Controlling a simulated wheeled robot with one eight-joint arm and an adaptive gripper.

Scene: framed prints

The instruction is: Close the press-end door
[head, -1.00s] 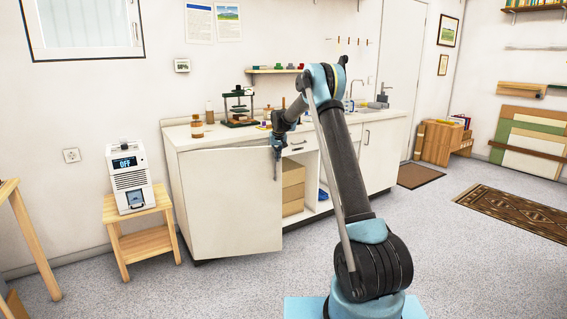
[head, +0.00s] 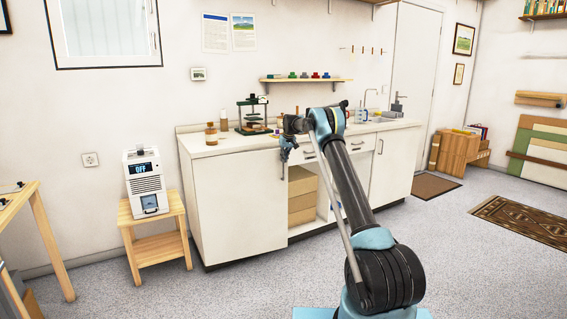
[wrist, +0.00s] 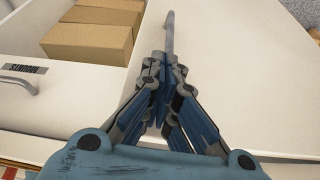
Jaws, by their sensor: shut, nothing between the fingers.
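The press-end door (head: 238,205) is the plain white panel at the left end of the cabinet, below the green press (head: 252,115). It stands flush or almost flush with the cabinet front; I cannot tell if a small gap remains. Its grey bar handle (wrist: 171,35) is near its free edge, just beyond my fingertips in the wrist view. My gripper (wrist: 165,62) is shut and empty, pointing down in front of the door's upper free-edge corner. It also shows in the head view (head: 284,157). Whether the fingers touch the door is unclear.
Beside the door is an open bay with cardboard boxes (head: 302,195), under a drawer (wrist: 30,95) labelled "MOUNTS". The worktop (head: 225,141) holds a brown bottle (head: 211,134). A wooden stool (head: 155,248) with a white device stands left. The floor before the door is clear.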

